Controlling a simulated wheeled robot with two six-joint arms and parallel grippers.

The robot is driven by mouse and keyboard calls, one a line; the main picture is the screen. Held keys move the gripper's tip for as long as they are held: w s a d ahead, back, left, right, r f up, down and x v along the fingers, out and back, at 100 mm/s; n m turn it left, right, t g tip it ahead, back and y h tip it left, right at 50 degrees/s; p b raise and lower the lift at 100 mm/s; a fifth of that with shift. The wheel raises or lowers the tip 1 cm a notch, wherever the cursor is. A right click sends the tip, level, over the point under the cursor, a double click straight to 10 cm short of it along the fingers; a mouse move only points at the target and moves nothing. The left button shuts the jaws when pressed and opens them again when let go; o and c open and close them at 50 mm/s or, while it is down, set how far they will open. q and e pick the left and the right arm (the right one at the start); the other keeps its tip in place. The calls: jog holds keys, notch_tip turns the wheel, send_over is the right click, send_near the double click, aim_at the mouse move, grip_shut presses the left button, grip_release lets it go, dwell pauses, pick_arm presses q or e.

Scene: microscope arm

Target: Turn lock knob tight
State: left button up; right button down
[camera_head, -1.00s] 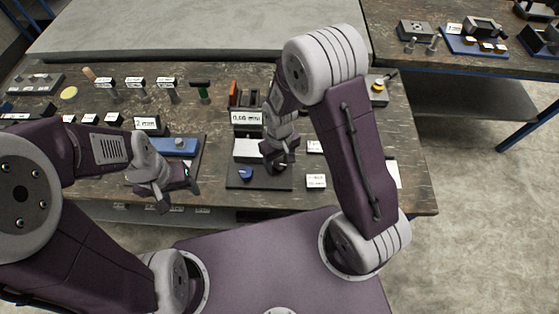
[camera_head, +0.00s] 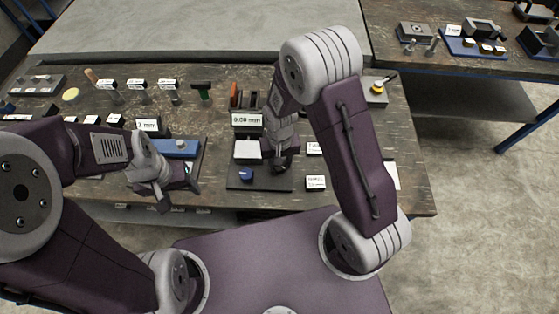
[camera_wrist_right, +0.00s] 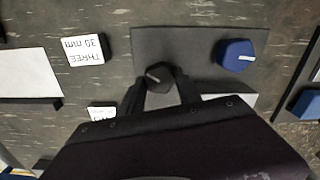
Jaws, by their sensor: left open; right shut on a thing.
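A black knob (camera_wrist_right: 158,78) with a pale mark stands on a dark base plate (camera_wrist_right: 200,42) in the right wrist view. My right gripper (camera_wrist_right: 160,90) is shut on it, with one finger on each side. In the head view my right gripper (camera_head: 280,167) points down at the right part of the same plate and hides the knob. A blue knob (camera_head: 246,175) sits left of the gripper; it also shows in the right wrist view (camera_wrist_right: 236,55), apart from the fingers. My left gripper (camera_head: 180,193) is open, in front of a blue block device.
A display (camera_head: 247,120) in mm stands behind the plate; its digits are small. The blue device (camera_head: 180,148) is to the left. White label blocks (camera_head: 315,183) stand right of the plate. Several small tools and labels line the bench's back left.

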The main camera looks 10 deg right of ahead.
jog(key=m+p, duration=0.1)
jog(key=m, duration=0.4)
jog(key=shift+r+m, duration=0.1)
jog(key=shift+m, duration=0.2)
jog(key=m+p, duration=0.1)
jog(key=m, duration=0.4)
jog(key=shift+m, duration=0.3)
jog(key=c, duration=0.8)
grip_release()
jog(key=shift+c, duration=0.2)
jog(key=shift+s+a, duration=0.1)
